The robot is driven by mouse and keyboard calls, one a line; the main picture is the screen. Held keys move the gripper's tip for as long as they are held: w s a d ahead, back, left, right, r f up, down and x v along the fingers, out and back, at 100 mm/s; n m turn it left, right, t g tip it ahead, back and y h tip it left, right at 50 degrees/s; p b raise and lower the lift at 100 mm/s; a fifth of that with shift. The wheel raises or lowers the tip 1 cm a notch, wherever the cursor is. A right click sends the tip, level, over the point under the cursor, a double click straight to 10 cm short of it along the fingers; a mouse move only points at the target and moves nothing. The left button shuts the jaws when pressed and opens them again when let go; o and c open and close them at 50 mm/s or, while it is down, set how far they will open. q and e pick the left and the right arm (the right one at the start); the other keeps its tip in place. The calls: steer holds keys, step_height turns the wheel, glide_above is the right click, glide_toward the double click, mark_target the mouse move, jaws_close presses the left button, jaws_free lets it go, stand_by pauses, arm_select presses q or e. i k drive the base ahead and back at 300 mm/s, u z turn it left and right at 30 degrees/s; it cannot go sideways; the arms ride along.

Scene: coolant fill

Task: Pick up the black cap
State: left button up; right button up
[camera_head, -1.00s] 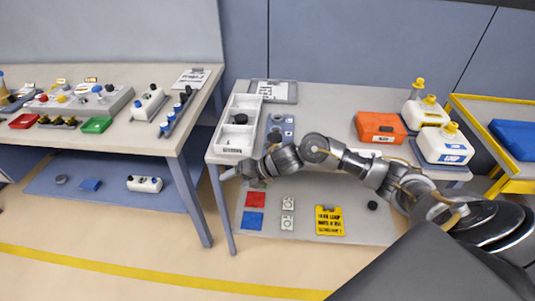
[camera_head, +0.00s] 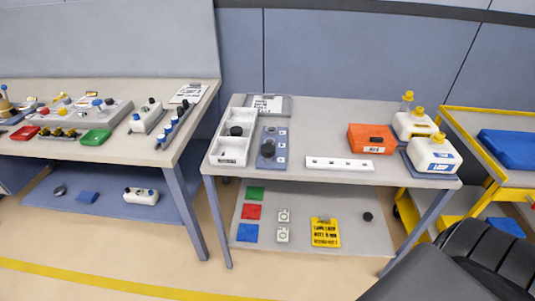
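A small round black piece (camera_head: 236,131) that looks like a cap lies in a compartment of the white tray (camera_head: 226,152) on the middle table. A larger black knob-like piece (camera_head: 267,149) stands on the blue-grey plate (camera_head: 272,162) just right of the tray. Another small black round piece (camera_head: 367,216) lies on the lower shelf at the right. I cannot tell for certain which of these is the black cap. Neither of my grippers is in view; only dark parts of my own body show at the lower right.
The table also holds a clipboard (camera_head: 268,105), a white strip (camera_head: 340,169), an orange box (camera_head: 371,139) and white jugs with yellow caps (camera_head: 432,154). A crowded workbench (camera_head: 165,147) stands left, a yellow-framed cart (camera_head: 489,165) right.

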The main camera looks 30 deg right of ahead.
mark_target(268, 149)
steer(key=k, duration=0.5)
steer(key=u, duration=1.6)
steer(key=i, duration=1.25)
steer(key=z, duration=2.2)
